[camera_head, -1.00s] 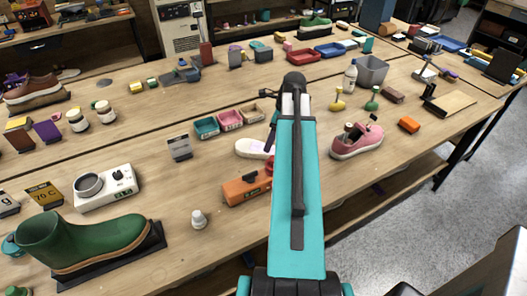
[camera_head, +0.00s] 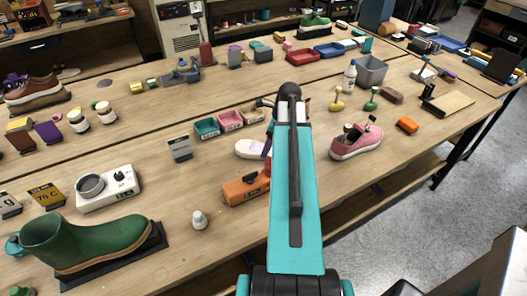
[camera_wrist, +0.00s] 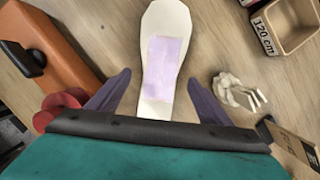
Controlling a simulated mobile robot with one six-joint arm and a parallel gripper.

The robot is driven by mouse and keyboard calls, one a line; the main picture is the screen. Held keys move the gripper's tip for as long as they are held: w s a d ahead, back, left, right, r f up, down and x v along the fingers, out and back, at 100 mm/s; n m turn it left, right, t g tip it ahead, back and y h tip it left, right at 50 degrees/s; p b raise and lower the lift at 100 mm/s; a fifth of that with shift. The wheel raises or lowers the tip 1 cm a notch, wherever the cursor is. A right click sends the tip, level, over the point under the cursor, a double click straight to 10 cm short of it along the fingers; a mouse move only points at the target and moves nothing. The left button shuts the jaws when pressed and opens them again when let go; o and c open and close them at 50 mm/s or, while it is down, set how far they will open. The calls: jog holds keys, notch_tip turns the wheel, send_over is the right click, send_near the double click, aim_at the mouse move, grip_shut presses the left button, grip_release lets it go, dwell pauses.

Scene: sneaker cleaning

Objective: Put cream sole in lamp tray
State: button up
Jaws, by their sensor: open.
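The cream sole (camera_head: 249,149) lies flat on the bench. In the wrist view the cream sole (camera_wrist: 178,22) has a lilac patch across its middle, and its near end runs between my fingers. My gripper (camera_wrist: 157,98) is open, with one purple finger on each side of the sole and a visible gap to each. In the head view my arm hides most of the gripper. An orange box with a dark slot (camera_head: 240,189) stands in front of the sole; I cannot tell whether it is the lamp tray.
Teal (camera_head: 206,127), pink (camera_head: 229,121) and beige small trays stand behind the sole. In the wrist view the beige tray (camera_wrist: 285,35) is labelled 120 cm, and a bundle of white laces (camera_wrist: 235,92) lies right of the fingers. A pink sneaker (camera_head: 357,143) stands right of my arm.

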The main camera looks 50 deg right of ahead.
jog(key=shift+p+x, duration=0.35)
jog(key=shift+x, duration=1)
jog(key=c, duration=1.3)
jog(key=shift+r, duration=0.2)
jog(key=shift+r+b, duration=1.3)
jog(key=shift+r, duration=3.55)
